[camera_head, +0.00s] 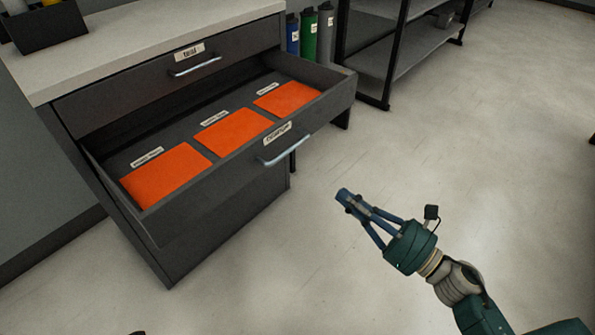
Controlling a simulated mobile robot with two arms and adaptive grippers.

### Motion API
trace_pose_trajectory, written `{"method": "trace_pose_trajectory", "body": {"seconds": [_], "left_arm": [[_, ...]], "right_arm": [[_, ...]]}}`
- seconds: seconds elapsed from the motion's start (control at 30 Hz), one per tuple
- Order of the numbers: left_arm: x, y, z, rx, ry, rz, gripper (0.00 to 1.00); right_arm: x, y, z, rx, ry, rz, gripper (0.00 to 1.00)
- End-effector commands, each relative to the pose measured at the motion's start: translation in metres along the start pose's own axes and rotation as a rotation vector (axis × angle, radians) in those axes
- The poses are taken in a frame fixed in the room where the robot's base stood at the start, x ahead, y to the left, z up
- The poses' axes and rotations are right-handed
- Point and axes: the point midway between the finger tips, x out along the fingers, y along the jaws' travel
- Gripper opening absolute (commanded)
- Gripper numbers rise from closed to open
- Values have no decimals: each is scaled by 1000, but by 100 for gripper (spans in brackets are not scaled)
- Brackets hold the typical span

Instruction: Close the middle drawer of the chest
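The dark grey chest (222,231) stands at the left under a light worktop. Its middle drawer (334,98) is pulled well out, with a label and a metal bar handle (285,150) on its front. Several orange sheets (234,131) with small labels lie inside. The top drawer (120,92) above it is shut. My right gripper (345,197) is to the right of the drawer front, apart from it, over bare floor. Its fingertips appear together with nothing between them. My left gripper is not recognisable; only a small dark bit shows at the bottom edge.
Blue, green and grey rolls (308,36) stand behind the chest. A dark metal shelf (380,60) is at the back right. A dark tray (45,28) sits on the worktop (135,35). The floor (500,140) in front and to the right is clear.

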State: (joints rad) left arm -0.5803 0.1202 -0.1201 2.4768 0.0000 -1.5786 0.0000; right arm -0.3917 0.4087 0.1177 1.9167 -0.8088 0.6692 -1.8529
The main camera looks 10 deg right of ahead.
Motion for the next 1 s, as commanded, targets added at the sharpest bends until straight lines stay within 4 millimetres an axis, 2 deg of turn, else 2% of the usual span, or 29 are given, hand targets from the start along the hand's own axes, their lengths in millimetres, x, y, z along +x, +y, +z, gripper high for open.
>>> {"method": "trace_pose_trajectory", "body": {"seconds": [0.17, 0.5, 0.7, 0.83, 1.0], "left_arm": [[-4, 0, -1, 0, 1, 0, 25], [-9, 0, -3, 0, 2, 0, 25], [-11, 0, -4, 0, 2, 0, 25], [-12, 0, -4, 0, 2, 0, 25], [-12, 0, -4, 0, 2, 0, 25]], "right_arm": [[19, 1, 4, -13, -5, 6, 0], [91, 0, 4, -9, -5, 3, 0], [124, 0, 3, -8, -3, 2, 0], [135, 0, 2, -6, -2, 2, 0], [140, 0, 2, -6, -2, 0, 0]]}}
